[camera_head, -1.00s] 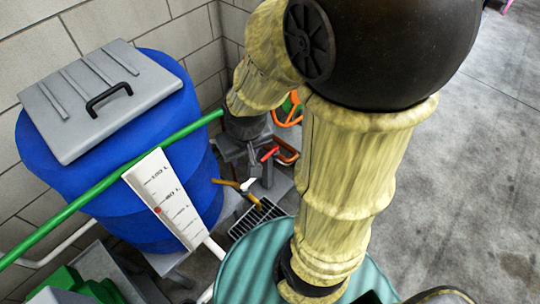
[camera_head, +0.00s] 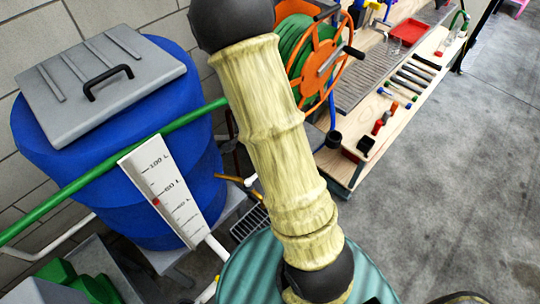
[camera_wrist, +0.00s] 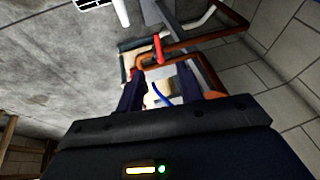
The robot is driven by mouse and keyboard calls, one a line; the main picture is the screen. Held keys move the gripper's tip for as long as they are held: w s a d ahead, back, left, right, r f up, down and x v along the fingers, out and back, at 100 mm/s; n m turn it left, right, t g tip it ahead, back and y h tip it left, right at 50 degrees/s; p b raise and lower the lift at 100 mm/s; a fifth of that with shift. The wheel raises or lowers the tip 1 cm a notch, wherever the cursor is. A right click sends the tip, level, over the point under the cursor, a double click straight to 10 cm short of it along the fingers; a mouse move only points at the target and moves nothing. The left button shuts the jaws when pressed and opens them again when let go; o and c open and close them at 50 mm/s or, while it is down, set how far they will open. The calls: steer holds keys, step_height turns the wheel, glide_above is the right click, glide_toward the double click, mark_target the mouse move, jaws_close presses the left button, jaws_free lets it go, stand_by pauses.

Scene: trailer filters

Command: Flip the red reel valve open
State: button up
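The red reel valve handle (camera_wrist: 158,48) shows in the wrist view as a short red lever. It stands by an orange-brown bent pipe or frame (camera_wrist: 185,46), beyond my fingertips. My gripper (camera_wrist: 160,88) has its two dark fingers spread apart, with a visible gap between them and no contact with the red handle that I can see. A thin blue piece (camera_wrist: 160,93) shows through the gap. In the head view the arm hides my gripper and the valve. The orange hose reel (camera_head: 318,65) with green hose stands right of the arm.
A blue barrel (camera_head: 120,150) with a grey lid stands at the left, a green pipe (camera_head: 110,175) crossing before it and a white gauge board (camera_head: 165,190) in front. A wooden workbench (camera_head: 375,140) with tools lies right of the reel. Grey floor is clear at right.

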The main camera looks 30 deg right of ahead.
steer(key=shift+w+d+f+m+h, duration=0.15)
steer(key=shift+d+f+m+h, duration=0.3)
steer(key=shift+d+f, duration=0.2)
steer(key=b+x, duration=0.3)
steer(key=x, duration=1.4)
steer(key=shift+f, duration=0.2)
steer(key=shift+c, duration=0.5)
jaws_close()
